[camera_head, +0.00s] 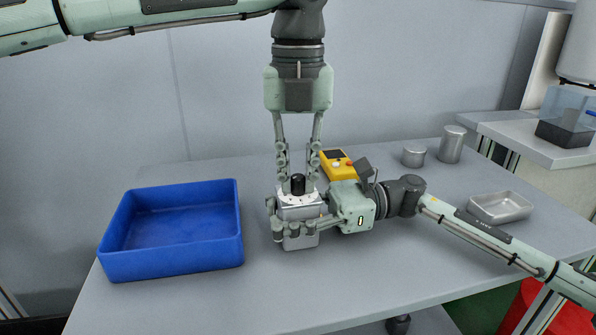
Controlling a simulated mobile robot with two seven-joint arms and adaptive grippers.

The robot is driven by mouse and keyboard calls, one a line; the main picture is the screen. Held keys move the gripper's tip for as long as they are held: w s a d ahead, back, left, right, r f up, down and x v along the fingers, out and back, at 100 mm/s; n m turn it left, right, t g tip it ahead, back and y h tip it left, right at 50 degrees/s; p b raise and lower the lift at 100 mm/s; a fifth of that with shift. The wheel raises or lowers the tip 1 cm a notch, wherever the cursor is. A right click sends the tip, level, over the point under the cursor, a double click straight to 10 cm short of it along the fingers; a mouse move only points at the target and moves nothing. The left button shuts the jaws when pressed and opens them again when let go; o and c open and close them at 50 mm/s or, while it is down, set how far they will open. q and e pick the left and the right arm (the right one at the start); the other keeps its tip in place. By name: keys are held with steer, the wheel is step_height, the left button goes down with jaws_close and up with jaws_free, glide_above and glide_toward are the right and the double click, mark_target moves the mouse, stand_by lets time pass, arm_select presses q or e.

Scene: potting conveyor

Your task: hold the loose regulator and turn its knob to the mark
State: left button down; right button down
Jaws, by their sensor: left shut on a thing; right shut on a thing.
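The regulator (298,212) is a silver-grey block with a light top face, standing on the grey table near its middle. Its black knob (298,182) sits upright on top. My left gripper (298,188) comes straight down from above, with its fingers shut on the knob from both sides. My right gripper (298,229) comes in low from the right, with its fingers shut around the regulator's body. The fingers hide part of the block's sides. The mark on the top face is too small to make out.
An empty blue bin (172,262) stands to the left. A yellow device (337,166) lies just behind my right gripper. The front of the table (290,290) is clear.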

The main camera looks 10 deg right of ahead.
mark_target(298, 177)
arm_select(q)
steer(key=m, duration=0.6)
arm_select(e)
steer(key=shift+f, duration=0.1)
arm_select(q)
steer(key=shift+m, duration=0.3)
arm_select(e)
steer(key=shift+w, duration=0.1)
arm_select(q)
steer(key=c, duration=1.4)
jaws_free()
step_height(298, 177, up, 12)
steer(key=shift+r, duration=0.1)
arm_select(e)
steer(key=c, duration=0.6)
jaws_free()
steer(key=shift+c, duration=0.2)
